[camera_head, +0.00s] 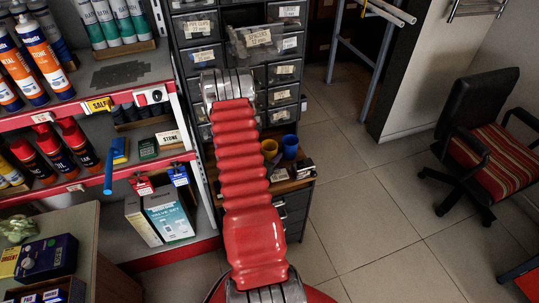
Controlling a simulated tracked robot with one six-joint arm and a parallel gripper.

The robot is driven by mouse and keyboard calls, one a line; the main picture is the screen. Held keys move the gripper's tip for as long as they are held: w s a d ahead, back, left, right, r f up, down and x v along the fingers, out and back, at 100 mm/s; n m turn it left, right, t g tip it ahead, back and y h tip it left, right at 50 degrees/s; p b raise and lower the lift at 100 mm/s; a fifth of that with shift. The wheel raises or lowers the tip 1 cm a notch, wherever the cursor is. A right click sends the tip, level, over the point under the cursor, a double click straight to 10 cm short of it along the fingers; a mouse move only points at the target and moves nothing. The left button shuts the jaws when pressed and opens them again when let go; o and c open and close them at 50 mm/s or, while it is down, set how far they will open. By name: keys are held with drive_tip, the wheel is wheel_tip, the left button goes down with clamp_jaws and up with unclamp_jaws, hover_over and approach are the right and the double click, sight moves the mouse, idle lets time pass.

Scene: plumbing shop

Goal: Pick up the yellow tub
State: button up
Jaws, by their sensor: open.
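The yellow tub (269,149) stands on the wooden ledge (290,186) of the drawer cabinet, just right of my red arm. My arm covers the area to its left. A blue tub (290,145) stands close on its right. My arm reaches up and away from the bottom of the view to a silver joint near the upper drawers. My gripper is not in view, so its place relative to the yellow tub cannot be seen.
A drawer cabinet (285,72) with labelled drawers stands behind; one upper drawer (255,41) appears pulled out. A small dark box (303,168) lies beside the tubs. Red-edged shelves (120,97) with tubes and cans crowd the left. Tiled floor (365,215) is clear to the right, before an office chair (490,145).

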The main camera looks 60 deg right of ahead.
drive_tip(key=shift+c, duration=0.6)
drive_tip(key=c, duration=0.6)
drive_tip(key=shift+o, duration=0.2)
drive_tip(key=shift+r, duration=0.15)
